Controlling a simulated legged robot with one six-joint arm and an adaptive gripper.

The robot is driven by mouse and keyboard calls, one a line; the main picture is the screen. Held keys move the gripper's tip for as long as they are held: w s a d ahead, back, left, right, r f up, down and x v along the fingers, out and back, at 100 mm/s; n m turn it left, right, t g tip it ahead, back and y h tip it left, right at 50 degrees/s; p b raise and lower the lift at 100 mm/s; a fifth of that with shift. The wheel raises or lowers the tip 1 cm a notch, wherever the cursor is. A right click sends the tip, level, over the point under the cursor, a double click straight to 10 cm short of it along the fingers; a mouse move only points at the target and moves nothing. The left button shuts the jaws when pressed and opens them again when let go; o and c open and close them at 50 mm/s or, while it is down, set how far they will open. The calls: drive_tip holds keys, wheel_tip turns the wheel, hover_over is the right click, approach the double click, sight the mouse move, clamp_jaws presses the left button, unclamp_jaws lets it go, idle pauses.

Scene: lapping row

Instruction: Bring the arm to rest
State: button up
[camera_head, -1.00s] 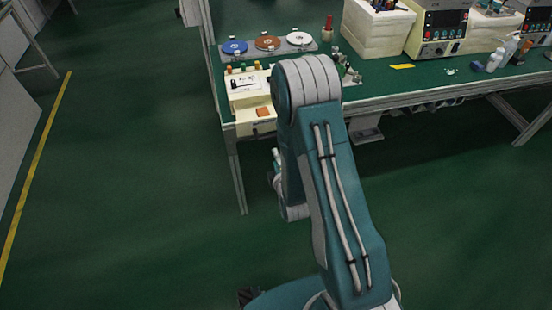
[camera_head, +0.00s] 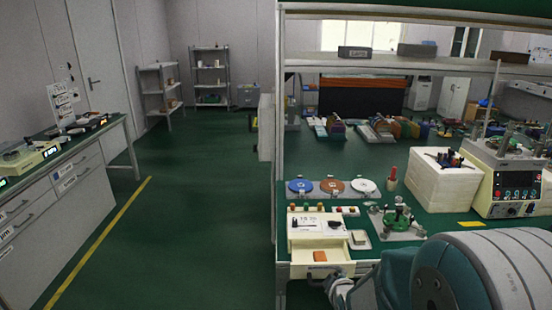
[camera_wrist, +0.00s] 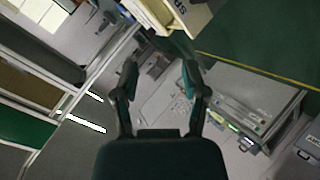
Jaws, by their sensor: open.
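My arm (camera_head: 470,275) shows at the bottom right of the head view, in front of the green bench. Its large rounded grey and teal joint is close to the camera. In the wrist view my gripper (camera_wrist: 160,78) has its two dark fingers spread apart, with nothing held between them.
A cream machine (camera_head: 318,236) with an open drawer stands at the bench's front left. Blue (camera_head: 300,186), brown and white discs lie behind it. A white foam box (camera_head: 440,182) and a control unit (camera_head: 505,180) stand right. The aisle floor (camera_head: 195,220) at left is clear.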

drive_tip(key=s+r+m+g, duration=0.3)
drive_tip(key=s+r+m, duration=0.2)
drive_tip(key=s, duration=0.7)
drive_tip(key=s+r+m+g, duration=0.3)
drive_tip(key=s+r+m, duration=0.2)
drive_tip(key=s+r, duration=0.5)
drive_tip(key=s, duration=0.3)
drive_tip(key=shift+d+r+m, duration=0.25)
drive_tip(key=shift+d+m, duration=0.05)
drive_tip(key=shift+m, duration=0.1)
drive_tip(key=shift+d, duration=0.1)
